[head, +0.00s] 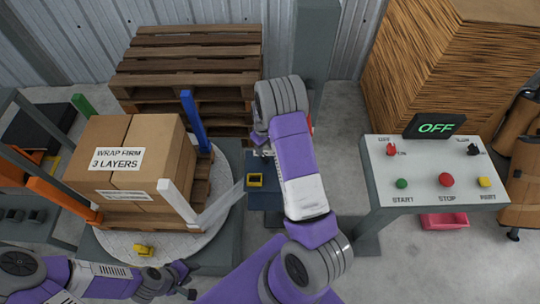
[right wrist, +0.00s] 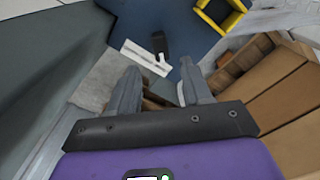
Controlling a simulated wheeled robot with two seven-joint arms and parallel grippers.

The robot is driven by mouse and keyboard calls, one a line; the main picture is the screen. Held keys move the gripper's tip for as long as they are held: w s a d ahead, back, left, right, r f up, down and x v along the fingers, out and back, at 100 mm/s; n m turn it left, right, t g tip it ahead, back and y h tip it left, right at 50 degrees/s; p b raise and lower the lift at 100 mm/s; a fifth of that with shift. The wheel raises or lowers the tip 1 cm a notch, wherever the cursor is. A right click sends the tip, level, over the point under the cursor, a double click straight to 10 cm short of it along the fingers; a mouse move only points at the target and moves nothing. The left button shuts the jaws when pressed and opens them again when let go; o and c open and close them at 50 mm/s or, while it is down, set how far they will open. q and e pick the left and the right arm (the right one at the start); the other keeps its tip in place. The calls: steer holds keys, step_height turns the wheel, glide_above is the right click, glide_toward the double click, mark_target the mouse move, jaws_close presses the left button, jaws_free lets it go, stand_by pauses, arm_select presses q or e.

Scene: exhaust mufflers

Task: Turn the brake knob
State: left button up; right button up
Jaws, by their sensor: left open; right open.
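A black knob (right wrist: 158,43) stands on a dark blue housing (right wrist: 185,60) beside a white label strip (right wrist: 146,58) in the right wrist view. The label is unreadable, so I cannot confirm it is the brake knob. My right gripper (right wrist: 160,88) is open and empty, its fingers pointing toward the knob, which lies beyond the fingertips. In the head view my right arm covers the knob and most of the blue housing (head: 263,196). My left gripper (head: 188,280) is open and empty at the bottom, in front of the turntable.
A round turntable (head: 215,232) bears a pallet with cardboard boxes (head: 132,150). A yellow-framed part (head: 255,181) is on the blue housing. On the right, a control panel (head: 425,175) has buttons, red and black knobs and an OFF display (head: 435,127). Wooden pallets (head: 185,60) stand behind.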

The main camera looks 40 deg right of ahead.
mark_target(265, 157)
step_height(265, 157, down, 7)
stand_by(0.3)
steer(key=shift+c, duration=0.5)
steer(key=shift+b, duration=0.3)
jaws_close()
